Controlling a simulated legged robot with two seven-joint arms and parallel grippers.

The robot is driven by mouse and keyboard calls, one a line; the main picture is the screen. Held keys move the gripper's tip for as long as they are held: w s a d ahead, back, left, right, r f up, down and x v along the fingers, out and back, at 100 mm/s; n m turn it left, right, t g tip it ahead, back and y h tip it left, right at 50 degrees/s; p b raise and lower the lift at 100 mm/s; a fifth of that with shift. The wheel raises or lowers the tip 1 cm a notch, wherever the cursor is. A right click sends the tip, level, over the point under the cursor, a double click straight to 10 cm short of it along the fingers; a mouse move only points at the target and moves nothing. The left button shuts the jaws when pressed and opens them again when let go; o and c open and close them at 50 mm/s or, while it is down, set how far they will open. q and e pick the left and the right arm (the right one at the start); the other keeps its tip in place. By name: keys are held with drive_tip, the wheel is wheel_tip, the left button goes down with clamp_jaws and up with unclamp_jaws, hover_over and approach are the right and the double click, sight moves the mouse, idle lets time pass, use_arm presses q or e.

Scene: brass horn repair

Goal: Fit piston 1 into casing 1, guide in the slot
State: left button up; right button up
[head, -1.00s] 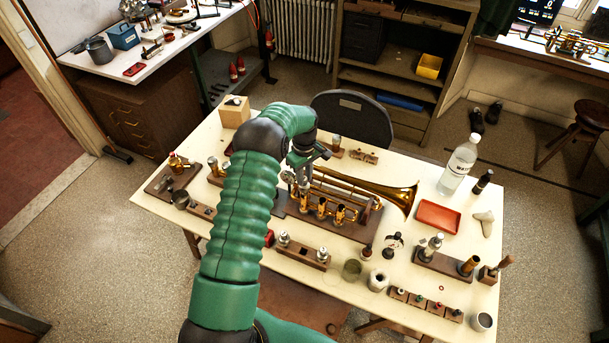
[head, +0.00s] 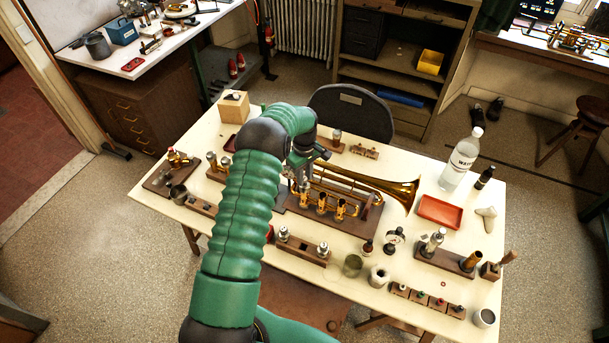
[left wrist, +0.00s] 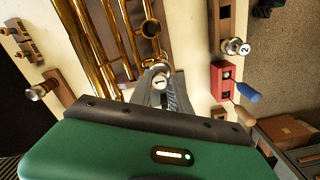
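The brass trumpet (head: 375,190) lies in a wooden cradle at mid-table, its bell to the right. Its upright valve casings (head: 322,203) stand in a row at its near side. My left gripper (head: 304,168) is over the row's left end. In the left wrist view its fingers (left wrist: 166,92) close around a silver cap marked 1, the top of piston 1 (left wrist: 159,80). The piston's silver body (head: 304,186) seems to hang upright at the leftmost casing. I cannot tell whether it is inside, and the guide and slot are hidden. My right gripper is out of view.
A piston marked 2 (left wrist: 236,46) stands in a wooden rack. A red block (left wrist: 222,82) with a blue-handled tool is close to the gripper.

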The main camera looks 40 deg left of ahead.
use_arm(q)
drive_tip(key=o, duration=0.4)
drive_tip(key=shift+o, duration=0.2)
wheel_tip(320, 180, up, 17)
drive_tip(key=b, duration=0.2)
drive_tip(key=shift+b, duration=0.35)
drive_tip(key=shift+f, duration=0.1)
